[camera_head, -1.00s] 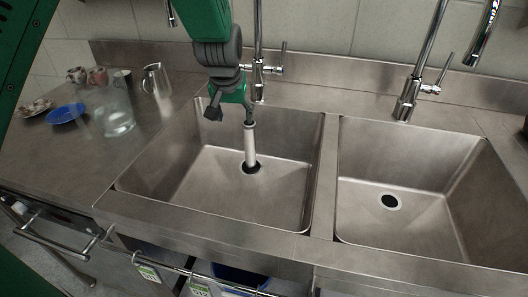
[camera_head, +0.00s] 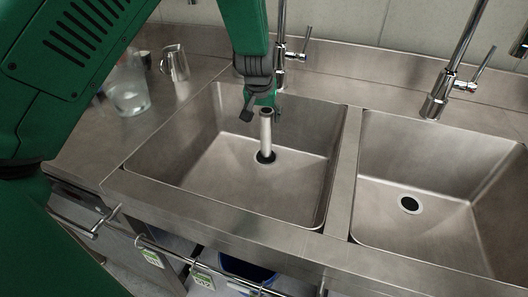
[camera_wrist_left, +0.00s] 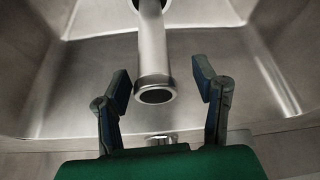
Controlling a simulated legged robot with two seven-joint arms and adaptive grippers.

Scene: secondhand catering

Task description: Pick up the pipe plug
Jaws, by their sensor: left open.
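The pipe plug (camera_head: 266,135) is a grey metal tube standing upright in the drain of the left sink (camera_head: 210,165). In the left wrist view its open, dark-centred top end (camera_wrist_left: 154,92) faces the camera. My left gripper (camera_head: 262,111) is over the left sink at the tube's upper end, with its fingers open. In the left wrist view the tube's end shows between the two fingers of the left gripper (camera_wrist_left: 162,83), with clear gaps on both sides. No finger visibly touches it. My right gripper is not in view.
A right sink (camera_head: 430,235) with an open drain (camera_head: 409,204) is empty. Chrome taps stand behind the sinks, one close behind my left gripper (camera_head: 281,45). A glass jug (camera_head: 128,95) and a metal pitcher (camera_head: 175,63) stand on the counter at left.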

